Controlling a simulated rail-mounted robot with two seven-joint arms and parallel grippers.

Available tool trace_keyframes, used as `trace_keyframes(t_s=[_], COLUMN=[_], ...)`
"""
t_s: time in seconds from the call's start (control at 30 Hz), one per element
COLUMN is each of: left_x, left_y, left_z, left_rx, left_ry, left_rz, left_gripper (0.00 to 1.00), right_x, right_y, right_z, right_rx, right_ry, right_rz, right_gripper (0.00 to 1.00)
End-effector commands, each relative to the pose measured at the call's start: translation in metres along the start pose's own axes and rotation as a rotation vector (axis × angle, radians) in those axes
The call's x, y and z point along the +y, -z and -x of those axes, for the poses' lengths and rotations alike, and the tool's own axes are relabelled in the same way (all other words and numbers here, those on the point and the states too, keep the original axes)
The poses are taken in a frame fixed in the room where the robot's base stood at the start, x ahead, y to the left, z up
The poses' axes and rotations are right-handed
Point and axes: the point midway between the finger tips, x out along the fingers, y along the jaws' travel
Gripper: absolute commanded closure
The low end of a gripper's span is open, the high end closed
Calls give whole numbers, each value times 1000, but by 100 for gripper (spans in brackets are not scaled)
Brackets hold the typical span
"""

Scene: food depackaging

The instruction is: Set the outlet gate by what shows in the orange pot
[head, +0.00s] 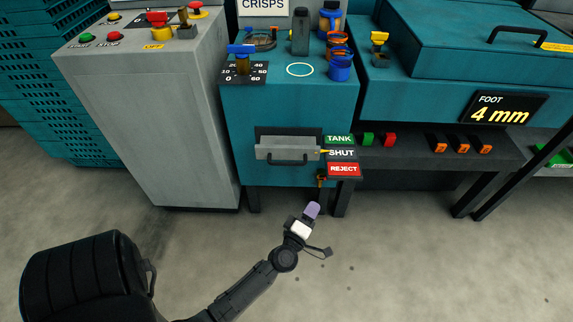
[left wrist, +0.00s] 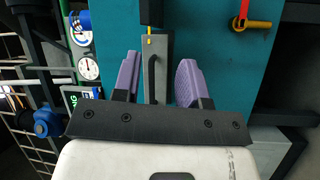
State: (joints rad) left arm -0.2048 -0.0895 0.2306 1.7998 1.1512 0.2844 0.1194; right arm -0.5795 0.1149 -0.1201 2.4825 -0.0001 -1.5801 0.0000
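The outlet gate (head: 275,152) is a grey plate with a black handle (head: 288,161) on the front of the teal cabinet (head: 235,125). Its yellow pointer stands at the SHUT label (head: 342,153), between TANK (head: 339,139) and REJECT (head: 344,169). Orange-rimmed pots (head: 338,40) stand by a blue pot (head: 341,70) on the cabinet top; their contents are too small to tell. My left gripper (head: 312,210) shows below the gate in the head view. In the left wrist view its purple fingers (left wrist: 158,76) are open and empty, facing the gate (left wrist: 160,62). My right gripper is out of view.
A grey control box (head: 145,110) stands left of the cabinet. A dark bench (head: 410,155) with green, red and orange buttons stands at the right, under a teal machine marked 4 mm (head: 503,109). A red-and-yellow handle (left wrist: 252,24) shows in the wrist view.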

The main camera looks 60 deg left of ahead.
Motion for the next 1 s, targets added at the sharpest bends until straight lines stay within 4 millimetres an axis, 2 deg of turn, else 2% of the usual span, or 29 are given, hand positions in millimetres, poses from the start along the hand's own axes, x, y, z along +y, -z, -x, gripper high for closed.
trace_keyframes(t_s=[0.1, 0.2, 0.3, 0.5, 0.67, 1.0], left_x=[-5, -7, -7, -7, -8, -10], left_y=[32, 53, 67, 81, 90, 121], left_z=[4, 10, 16, 18, 2, -53], left_rx=[205, 340, 435, 518, 518, 516], left_ry=[7, 5, -2, -16, -22, -22], left_rz=[83, 124, 142, 154, 163, 161], left_gripper=[61, 61, 61, 61, 61, 61], right_x=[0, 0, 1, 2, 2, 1], right_y=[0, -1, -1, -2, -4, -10], right_z=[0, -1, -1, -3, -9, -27], right_rx=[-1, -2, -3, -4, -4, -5], right_ry=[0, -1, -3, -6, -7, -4], right_rz=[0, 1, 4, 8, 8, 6], right_gripper=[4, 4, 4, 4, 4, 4])
